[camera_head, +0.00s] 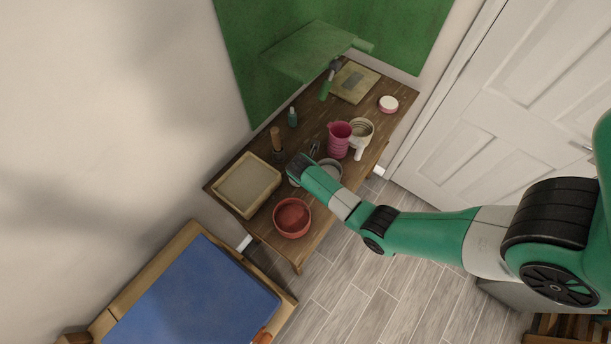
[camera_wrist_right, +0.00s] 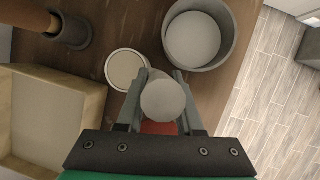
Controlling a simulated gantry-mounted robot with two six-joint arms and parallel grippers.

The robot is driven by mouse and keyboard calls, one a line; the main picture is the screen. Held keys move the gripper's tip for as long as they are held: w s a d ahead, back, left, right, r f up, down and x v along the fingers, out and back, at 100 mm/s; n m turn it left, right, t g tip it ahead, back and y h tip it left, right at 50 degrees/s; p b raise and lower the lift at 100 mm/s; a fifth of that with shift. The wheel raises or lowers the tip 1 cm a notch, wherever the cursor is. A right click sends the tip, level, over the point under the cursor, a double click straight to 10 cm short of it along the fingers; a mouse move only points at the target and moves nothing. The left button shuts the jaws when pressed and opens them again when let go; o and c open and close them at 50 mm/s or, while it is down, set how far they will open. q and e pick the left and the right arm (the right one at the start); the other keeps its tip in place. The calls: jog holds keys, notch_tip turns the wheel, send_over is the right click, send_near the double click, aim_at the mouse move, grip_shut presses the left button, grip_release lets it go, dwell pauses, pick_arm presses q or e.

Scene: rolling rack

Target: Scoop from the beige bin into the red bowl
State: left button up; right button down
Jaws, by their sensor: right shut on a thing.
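The beige bin (camera_head: 272,186) is a shallow rectangular tray at the left end of the wooden table; its wall shows at the left of the right wrist view (camera_wrist_right: 88,112). The red bowl (camera_head: 292,218) stands beside it near the table's front edge. A red patch (camera_wrist_right: 158,128) between my fingers in the wrist view is probably this bowl. My right gripper (camera_wrist_right: 160,80) is shut on a grey round-ended cylinder (camera_wrist_right: 163,100), maybe the scoop's handle. A small pale round cup (camera_wrist_right: 125,70) shows just beside it; I cannot tell if they are joined. My left gripper is not in view.
A grey pot (camera_wrist_right: 198,38) is right of my gripper. A wooden-handled tool in a dark holder (camera_wrist_right: 72,32) is behind.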

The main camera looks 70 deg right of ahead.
jog(key=shift+f, duration=0.1)
jog(key=c, duration=0.6)
grip_release()
jog(key=shift+o, duration=0.2)
jog(key=shift+f+b, duration=0.15)
jog(key=shift+b, duration=0.3)
jog(key=v, duration=1.1)
jog(key=shift+d+r, duration=0.25)
jog(key=shift+r, duration=0.3)
jog(key=shift+s, duration=0.1)
